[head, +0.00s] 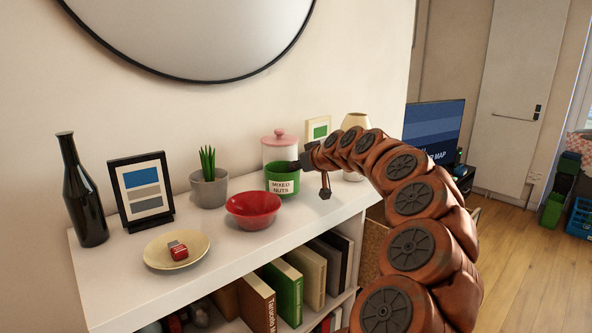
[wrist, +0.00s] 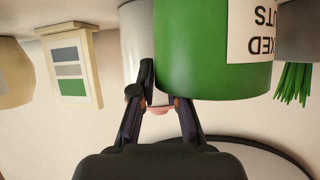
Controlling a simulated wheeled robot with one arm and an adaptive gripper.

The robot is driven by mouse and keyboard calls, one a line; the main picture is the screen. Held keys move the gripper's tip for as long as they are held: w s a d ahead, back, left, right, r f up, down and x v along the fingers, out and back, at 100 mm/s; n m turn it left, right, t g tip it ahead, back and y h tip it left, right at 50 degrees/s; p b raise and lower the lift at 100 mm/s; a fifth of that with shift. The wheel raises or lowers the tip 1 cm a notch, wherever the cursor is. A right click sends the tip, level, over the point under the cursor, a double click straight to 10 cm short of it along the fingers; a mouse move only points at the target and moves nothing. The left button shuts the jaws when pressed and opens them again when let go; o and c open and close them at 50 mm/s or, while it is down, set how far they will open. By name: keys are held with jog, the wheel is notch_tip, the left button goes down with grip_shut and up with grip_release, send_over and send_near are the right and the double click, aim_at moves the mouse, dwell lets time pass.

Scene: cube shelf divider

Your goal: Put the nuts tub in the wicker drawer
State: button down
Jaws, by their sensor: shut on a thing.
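The nuts tub (head: 282,184) is green with a white "MIXED NUTS" label, upright at the back of the white shelf top, behind the red bowl. My gripper (head: 303,163) is at its upper right rim. In the wrist view, which looks upside down, the tub (wrist: 212,70) is close, with one finger beside its wall and the other running behind its rim; my gripper (wrist: 165,88) is shut on that rim. Whether the tub touches the shelf top is unclear. A brown woven front, seemingly the wicker drawer (head: 374,246), shows at the shelf's right end, partly hidden by my arm.
A red bowl (head: 253,209) stands just in front of the tub, a pink-lidded white canister (head: 279,148) behind it. A potted plant (head: 209,187), picture frame (head: 141,191), black bottle (head: 83,195) and plate (head: 176,249) stand left. Books (head: 283,287) fill the cubes below.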

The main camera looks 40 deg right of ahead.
jog(key=shift+a+f, duration=0.15)
jog(key=shift+f, duration=0.4)
jog(key=shift+w+f+p, duration=0.15)
jog(key=shift+p, duration=0.35)
jog(key=shift+f, duration=0.2)
jog(key=shift+f+b, duration=0.25)
jog(key=shift+b, duration=0.15)
jog(key=c, duration=1.2)
grip_release()
jog(key=shift+r, duration=0.1)
